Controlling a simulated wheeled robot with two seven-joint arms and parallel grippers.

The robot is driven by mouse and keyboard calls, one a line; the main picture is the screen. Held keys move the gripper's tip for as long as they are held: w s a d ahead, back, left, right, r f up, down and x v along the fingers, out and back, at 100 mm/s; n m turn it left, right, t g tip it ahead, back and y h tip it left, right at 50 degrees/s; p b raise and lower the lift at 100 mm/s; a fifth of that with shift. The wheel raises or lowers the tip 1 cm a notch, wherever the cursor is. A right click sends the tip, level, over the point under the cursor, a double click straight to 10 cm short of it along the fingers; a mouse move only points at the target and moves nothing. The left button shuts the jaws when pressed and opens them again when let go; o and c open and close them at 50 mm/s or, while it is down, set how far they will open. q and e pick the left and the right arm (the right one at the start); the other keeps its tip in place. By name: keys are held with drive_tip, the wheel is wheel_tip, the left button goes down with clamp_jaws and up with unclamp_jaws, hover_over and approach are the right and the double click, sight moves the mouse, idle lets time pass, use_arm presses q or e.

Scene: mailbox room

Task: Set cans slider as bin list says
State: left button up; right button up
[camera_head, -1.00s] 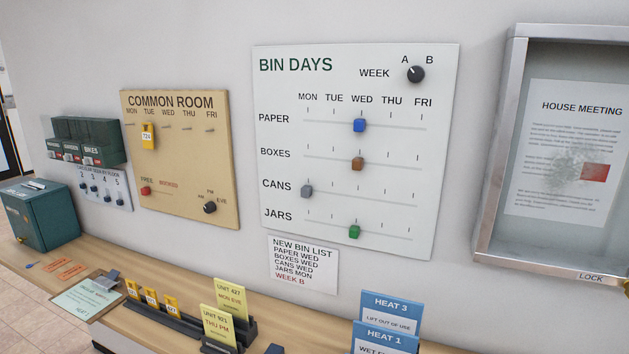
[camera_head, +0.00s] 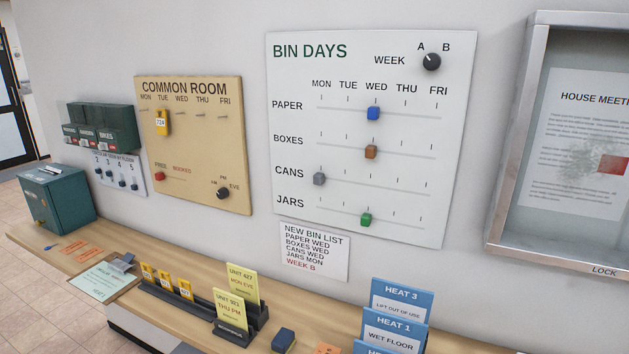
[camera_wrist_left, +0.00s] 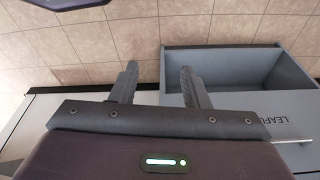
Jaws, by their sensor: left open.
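The white BIN DAYS board (camera_head: 450,140) hangs on the wall in the head view. The grey CANS slider (camera_head: 320,179) stands at the MON end of its track. The blue PAPER slider (camera_head: 373,113) and brown BOXES slider (camera_head: 371,152) are at WED. The green JARS slider (camera_head: 367,220) is also around WED. The week knob (camera_head: 431,62) is at the board's top right. The bin list (camera_head: 315,252) below reads PAPER WED, BOXES WED, CANS WED, JARS MON, WEEK B. My left gripper (camera_wrist_left: 158,82) is open and empty in the left wrist view, far from the board. My right gripper is out of view.
The COMMON ROOM board (camera_head: 200,150) hangs left of the BIN DAYS board, and a metal-framed notice case (camera_head: 510,130) is at right. A wooden shelf (camera_head: 190,265) below holds card racks and blue HEAT signs (camera_head: 400,295). A grey-blue open box (camera_wrist_left: 235,65) shows below my left gripper.

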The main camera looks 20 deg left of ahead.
sight(317, 180)
use_arm(q)
drive_tip(key=w+r+t, duration=0.2)
drive_tip(key=w+r, duration=0.9)
drive_tip(key=w, duration=0.1)
drive_tip(key=w+a+r+n+t+p, duration=0.1)
drive_tip(key=w+a+r+t, duration=0.25)
drive_tip(key=w+r, duration=1.25)
drive_tip(key=w+a+r+t+p, duration=0.15)
drive_tip(key=w+r+t, duration=0.35)
drive_tip(key=r, duration=2.1)
drive_tip(key=w+a+r+n+t, duration=0.1)
drive_tip(key=w+a+r+t, duration=0.35)
drive_tip(key=w+r, duration=1.15)
drive_tip(key=r, duration=0.1)
drive_tip(key=r+p, duration=0.1)
drive_tip(key=r, duration=0.1)
drive_tip(key=d+r+p, duration=0.1)
drive_tip(key=shift+w+r, duration=0.3)
drive_tip(key=shift+w+f+p, duration=0.15)
drive_tip(key=shift+w+p, duration=0.2)
drive_tip(key=shift+w, duration=0.3)
drive_tip(key=shift+c, duration=0.3)
clamp_jaws()
